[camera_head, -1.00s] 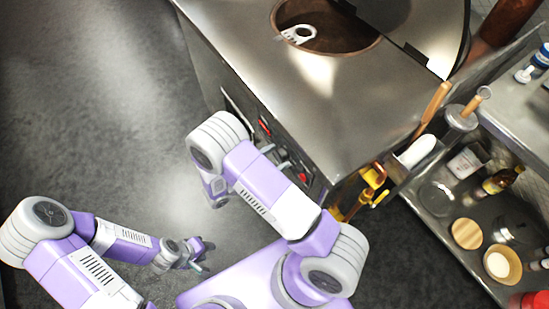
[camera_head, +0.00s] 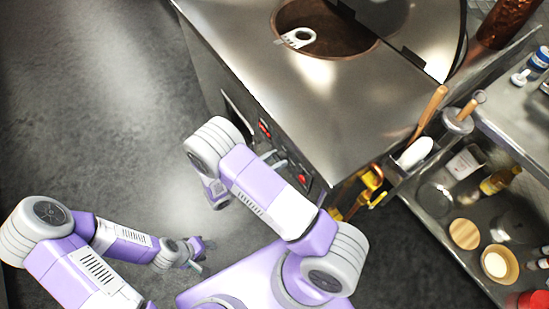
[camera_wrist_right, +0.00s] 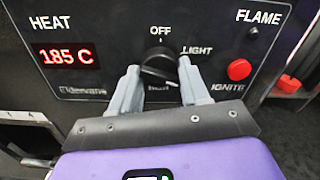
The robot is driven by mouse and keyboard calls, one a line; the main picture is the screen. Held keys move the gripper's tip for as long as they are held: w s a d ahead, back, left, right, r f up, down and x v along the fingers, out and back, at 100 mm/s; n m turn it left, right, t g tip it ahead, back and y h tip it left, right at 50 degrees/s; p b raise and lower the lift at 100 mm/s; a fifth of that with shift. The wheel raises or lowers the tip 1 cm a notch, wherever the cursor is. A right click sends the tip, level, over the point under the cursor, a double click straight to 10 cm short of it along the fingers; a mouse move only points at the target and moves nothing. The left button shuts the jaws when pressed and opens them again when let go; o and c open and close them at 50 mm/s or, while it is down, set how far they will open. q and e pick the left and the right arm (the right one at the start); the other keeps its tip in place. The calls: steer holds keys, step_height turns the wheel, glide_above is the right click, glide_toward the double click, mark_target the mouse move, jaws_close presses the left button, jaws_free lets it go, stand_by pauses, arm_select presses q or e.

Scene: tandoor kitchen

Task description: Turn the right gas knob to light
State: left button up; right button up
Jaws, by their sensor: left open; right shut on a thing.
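The black gas knob (camera_wrist_right: 158,64) sits on the dark front panel (camera_wrist_right: 105,20) between the OFF and LIGHT labels in the right wrist view. My right gripper (camera_wrist_right: 160,78) is shut on the knob, with one grey finger on each side of it. The fingers and the angle hide part of the knob, so I cannot tell exactly where it points. In the head view my right arm hides most of this gripper and the knob. My left gripper (camera_head: 198,256) is open and empty, low over the floor and away from the panel.
A red HEAT display (camera_wrist_right: 68,56) reads 185 C, left of the knob. A red IGNITE button (camera_wrist_right: 239,70) is to its right. The steel counter (camera_head: 230,40) has a round opening. A yellow valve (camera_head: 372,178) and a shelf (camera_head: 455,240) with jars stand at right.

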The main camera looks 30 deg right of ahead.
steer(key=shift+s+n+p, duration=0.1)
steer(key=shift+n+p, duration=1.9)
steer(key=shift+n, duration=2.6)
steer(key=o, duration=1)
steer(key=shift+o, duration=0.2)
steer(key=a, duration=0.7)
steer(key=shift+s+a+p, duration=0.3)
